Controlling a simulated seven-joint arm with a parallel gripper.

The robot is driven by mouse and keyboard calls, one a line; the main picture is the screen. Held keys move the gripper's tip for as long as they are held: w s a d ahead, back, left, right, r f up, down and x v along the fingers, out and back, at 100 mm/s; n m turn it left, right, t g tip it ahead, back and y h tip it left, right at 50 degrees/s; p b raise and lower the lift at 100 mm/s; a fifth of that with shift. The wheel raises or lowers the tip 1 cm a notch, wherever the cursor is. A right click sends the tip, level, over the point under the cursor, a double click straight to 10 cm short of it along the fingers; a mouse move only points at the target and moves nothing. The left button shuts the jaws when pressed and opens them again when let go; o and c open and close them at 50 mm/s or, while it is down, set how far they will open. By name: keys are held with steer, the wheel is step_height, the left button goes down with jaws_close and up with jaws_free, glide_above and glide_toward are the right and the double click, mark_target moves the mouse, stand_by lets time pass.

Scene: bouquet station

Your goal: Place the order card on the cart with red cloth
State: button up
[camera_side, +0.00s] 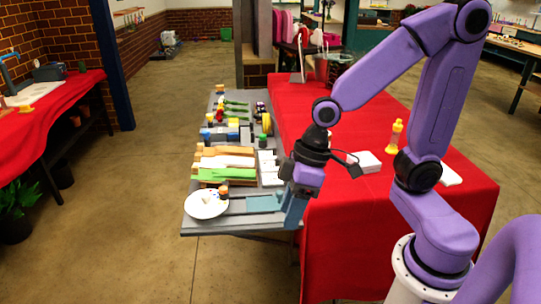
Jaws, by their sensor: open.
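A table or cart with red cloth (400,215) stands in the middle, beside my arm. My gripper (296,200) hangs where the grey worktop (213,227) meets the cloth's left edge. It is open, and I see nothing held in it, though its fingertips are hard to make out. I cannot pick out the order card for certain. A white block or stack (365,161) lies on the red cloth, and a flat white piece (449,176) lies farther right, partly behind my arm. Either could be card-like, but no writing is readable.
The grey worktop holds a white plate (206,204), green and wooden pieces (222,160), a white tray (269,168) and several small tools. Another red-clothed table (60,105) stands at far left. The cloth's front is bare.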

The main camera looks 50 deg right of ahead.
steer(key=w+d+m+t, duration=0.1)
steer(key=w+m+t, duration=0.3)
steer(key=w, duration=0.9)
steer(key=m+t+h, duration=0.1)
steer(key=m+h, duration=0.9)
steer(key=m, duration=0.3)
glide_toward(274, 149)
steer(key=d+f, duration=0.2)
steer(key=shift+w+f, duration=0.3)
steer(key=shift+f, duration=0.05)
steer(key=shift+w+x, duration=0.2)
steer(key=shift+x, duration=1.15)
steer(key=shift+w+x, duration=0.25)
steer(key=shift+x, duration=1.1)
steer(key=shift+a+r, duration=0.15)
steer(key=shift+a, duration=0.05)
jaws_close()
